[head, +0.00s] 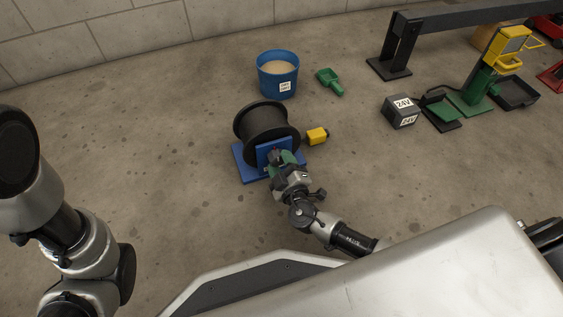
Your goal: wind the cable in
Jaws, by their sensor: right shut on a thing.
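A black cable reel (263,122) sits on a blue stand (243,163) on the concrete floor, near the middle of the head view. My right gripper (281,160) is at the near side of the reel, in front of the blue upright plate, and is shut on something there. Its fingers and the wrist hide what it holds, which I take to be the reel's crank. A yellow block (317,136) with a dark end lies on the floor just right of the reel. My left arm is at the left edge, and its gripper is not in view.
A blue bucket (278,80) of sand-coloured stuff stands behind the reel, with a green scoop (330,82) beside it. A dark 24V box (402,112) and a green and yellow stand (483,87) are to the right. The floor left of the reel is clear.

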